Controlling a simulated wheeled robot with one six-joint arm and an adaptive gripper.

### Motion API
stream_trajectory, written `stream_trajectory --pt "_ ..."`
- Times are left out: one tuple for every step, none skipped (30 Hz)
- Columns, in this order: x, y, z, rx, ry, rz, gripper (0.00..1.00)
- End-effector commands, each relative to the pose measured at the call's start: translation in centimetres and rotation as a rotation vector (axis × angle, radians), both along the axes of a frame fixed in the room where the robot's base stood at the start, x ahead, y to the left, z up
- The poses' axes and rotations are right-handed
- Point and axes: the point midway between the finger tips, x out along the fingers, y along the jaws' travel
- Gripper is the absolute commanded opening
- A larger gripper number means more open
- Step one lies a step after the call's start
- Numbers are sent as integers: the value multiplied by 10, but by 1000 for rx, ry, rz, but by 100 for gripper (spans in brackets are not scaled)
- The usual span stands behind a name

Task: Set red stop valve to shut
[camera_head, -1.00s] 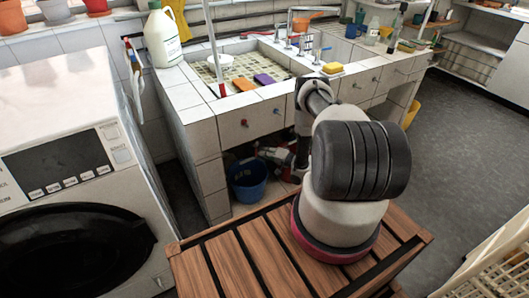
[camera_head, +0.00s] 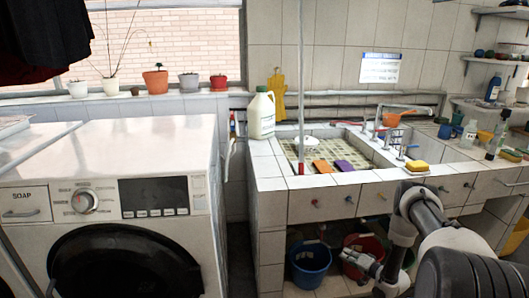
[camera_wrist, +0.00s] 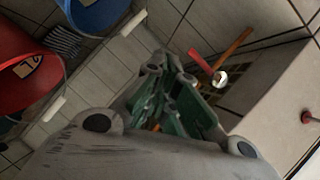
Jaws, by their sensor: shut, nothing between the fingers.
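A red lever (camera_wrist: 201,60) lies along an orange-brown pipe (camera_wrist: 233,47) on the tiled wall in the wrist view, with a round white-metal end (camera_wrist: 220,79) beside it; this looks like the red stop valve. I cannot make it out in the head view. My gripper (camera_wrist: 172,72) is shut and empty, its green-padded fingers close together. In the wrist picture its tips appear just left of the lever; I see no clear contact. In the head view my gripper (camera_head: 347,256) is low under the sink front, before the red bucket.
A blue bucket (camera_head: 310,264) and a red bucket (camera_head: 364,255) stand under the tiled sink (camera_head: 272,190). Small knobs, one red (camera_head: 315,203), stick out from the sink front. The washing machine (camera_head: 110,215) is at left, with a narrow gap before the sink.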

Motion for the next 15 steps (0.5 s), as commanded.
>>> stream_trajectory --pt "-7 -4 -18 -68 54 4 0" --pt "-15 -6 -32 -114 99 8 0" --pt "-28 -9 -50 -172 165 15 0" --pt "-40 -11 -63 -212 216 23 0" --pt "-52 -13 -75 -247 267 30 0" --pt "-70 -15 -90 -294 335 43 0" --pt "-82 -20 -97 -334 390 55 0" --pt "-92 -26 -101 -375 442 67 0" --pt "-104 -35 -102 -426 509 84 0" --pt "-111 -42 -100 -465 556 100 0" --pt "-119 -49 -96 -503 604 116 0" --pt "-126 -59 -85 -552 665 137 0" --pt "-132 -67 -75 -588 711 154 0" --pt "-136 -74 -63 -620 753 171 0" --pt "-142 -82 -46 -658 806 195 0"
